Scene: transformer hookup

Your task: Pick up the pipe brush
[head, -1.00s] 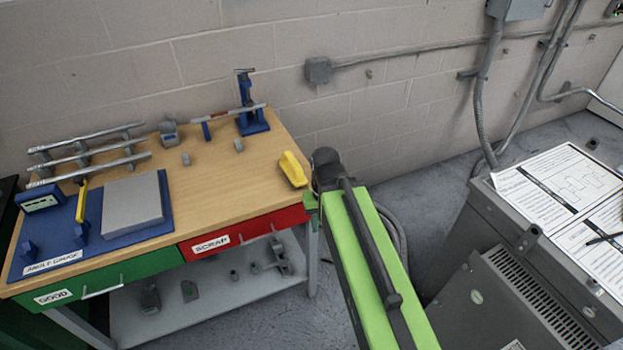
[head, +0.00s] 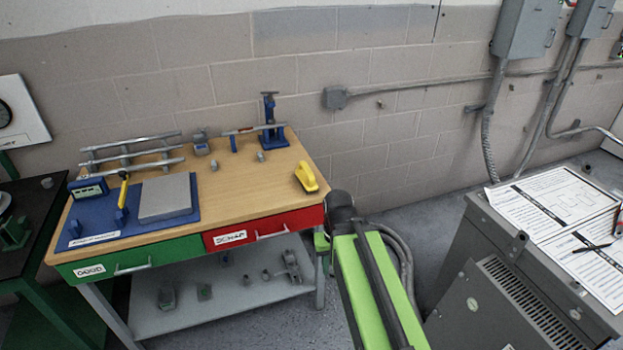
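I cannot make out a pipe brush for sure in the head view. A yellow object with a dark underside (head: 306,177) lies near the right end of the wooden workbench top (head: 250,186); it is too small to tell what it is. My green arm reaches up from the bottom, with its dark far joint just right of the bench. My gripper's fingers do not show.
The bench has a red SCRAP drawer (head: 272,229), a green GOOD drawer (head: 165,255) and a lower shelf with small parts. A blue stand (head: 271,135) and steel pipes (head: 130,146) stand at the back. A grey cabinet (head: 470,270) with papers is at right.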

